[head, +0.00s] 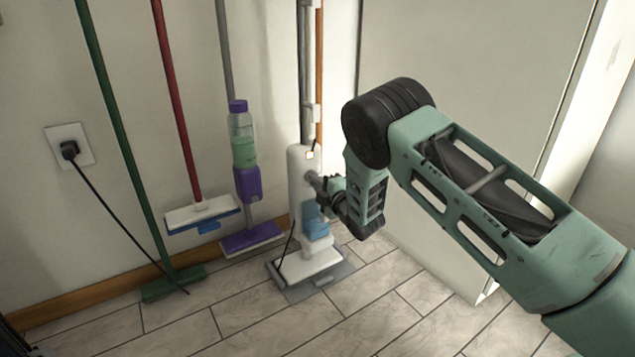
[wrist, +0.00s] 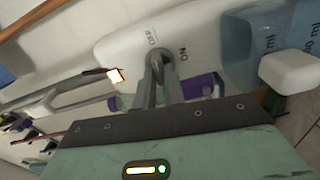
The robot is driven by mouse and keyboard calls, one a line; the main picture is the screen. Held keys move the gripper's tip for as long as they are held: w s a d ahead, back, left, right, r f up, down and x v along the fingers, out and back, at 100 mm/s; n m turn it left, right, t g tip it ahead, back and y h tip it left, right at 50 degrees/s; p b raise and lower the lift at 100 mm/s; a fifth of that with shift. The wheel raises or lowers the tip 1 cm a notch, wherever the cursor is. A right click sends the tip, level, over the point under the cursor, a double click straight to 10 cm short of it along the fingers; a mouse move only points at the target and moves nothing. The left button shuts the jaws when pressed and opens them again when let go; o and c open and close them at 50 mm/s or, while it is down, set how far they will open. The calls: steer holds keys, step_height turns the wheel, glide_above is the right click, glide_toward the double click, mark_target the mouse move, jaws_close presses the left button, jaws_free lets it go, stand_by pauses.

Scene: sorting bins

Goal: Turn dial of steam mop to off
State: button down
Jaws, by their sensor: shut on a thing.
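The steam mop (head: 301,190) stands upright against the wall in the head view, white with a blue tank, its foot on a grey mat. My gripper (head: 316,183) reaches its upper body from the right. In the wrist view the white mop body (wrist: 195,40) fills the top middle, with an "ON" mark and a second label that I cannot read well. My gripper's fingers (wrist: 158,62) are close together at the dial between these marks, shut on it. The dial is mostly hidden by the fingers, so its exact setting cannot be told. A small light (wrist: 115,75) glows orange-white beside it.
A purple spray mop (head: 250,238), a white-headed mop (head: 202,214) and a green broom (head: 173,284) lean on the wall to the left. A black plug (head: 69,149) with a cord sits in the wall outlet. A pale cabinet (head: 455,150) stands close on the right.

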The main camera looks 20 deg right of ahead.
steer(key=shift+n, duration=0.6)
steer(key=shift+f, duration=0.1)
steer(key=c, duration=1.5)
jaws_free()
steer(key=p+v, duration=0.7)
steer(key=v, duration=1)
steer(key=shift+s, duration=0.2)
